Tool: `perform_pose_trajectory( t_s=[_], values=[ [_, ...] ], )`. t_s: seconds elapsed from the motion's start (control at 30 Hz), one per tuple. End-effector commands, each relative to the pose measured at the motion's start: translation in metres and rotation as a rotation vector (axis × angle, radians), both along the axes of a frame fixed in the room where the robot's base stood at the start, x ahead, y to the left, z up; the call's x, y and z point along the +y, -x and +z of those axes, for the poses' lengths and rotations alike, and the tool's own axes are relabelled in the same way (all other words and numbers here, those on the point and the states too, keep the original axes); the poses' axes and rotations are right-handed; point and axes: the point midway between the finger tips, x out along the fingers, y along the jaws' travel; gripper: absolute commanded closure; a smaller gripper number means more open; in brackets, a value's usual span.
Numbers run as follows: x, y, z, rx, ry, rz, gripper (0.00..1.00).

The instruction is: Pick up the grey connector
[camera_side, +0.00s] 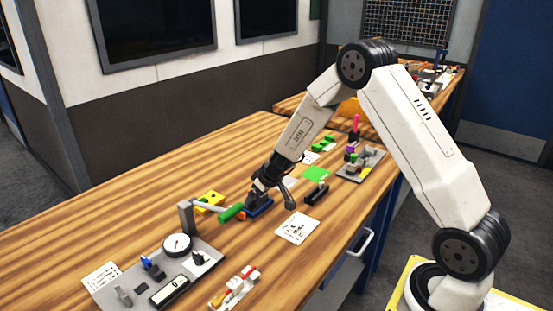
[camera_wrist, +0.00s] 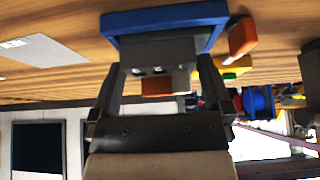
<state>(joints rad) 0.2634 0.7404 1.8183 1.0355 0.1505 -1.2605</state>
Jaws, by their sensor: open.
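The grey connector (camera_wrist: 158,55) shows in the wrist view as a grey block against a blue base (camera_wrist: 165,20), which also shows in the side view (camera_side: 260,207). My gripper (camera_wrist: 160,78) is open, with one finger on each side of the connector in the wrist view. I cannot tell whether the fingers touch it. In the side view my gripper (camera_side: 261,189) is low over the blue base, pointing down, and it mostly hides the connector.
A green-ended lever (camera_side: 232,212) and a yellow block (camera_side: 210,200) stand close to the left of my gripper. A black part (camera_side: 317,192) and a white card (camera_side: 297,228) lie to the right. A grey plate with a dial gauge (camera_side: 176,244) is at the front left.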

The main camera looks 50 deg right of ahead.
Motion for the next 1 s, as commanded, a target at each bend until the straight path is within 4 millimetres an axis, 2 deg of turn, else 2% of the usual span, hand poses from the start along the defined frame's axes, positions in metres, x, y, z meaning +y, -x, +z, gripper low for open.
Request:
perform_pose_trajectory(
  t_s=[0.07, 0.1, 0.17, 0.2, 0.3, 0.73, 1.0],
  values=[
    [0.0, 0.0, 0.0, 0.0, 0.0, 0.0, 0.0],
    [0.0, 0.0, 0.0, 0.0, 0.0, 0.0, 0.06],
    [0.0, 0.0, 0.0, 0.0, 0.0, 0.0, 0.25],
    [0.0, 0.0, 0.0, 0.0, 0.0, 0.0, 0.38],
    [0.0, 0.0, 0.0, -0.001, 0.0, 0.0, 0.65],
    [0.0, 0.0, 0.003, -0.002, 0.0, -0.001, 0.65],
    [0.0, -0.001, 0.013, -0.004, -0.003, 0.001, 0.65]
  ],
)
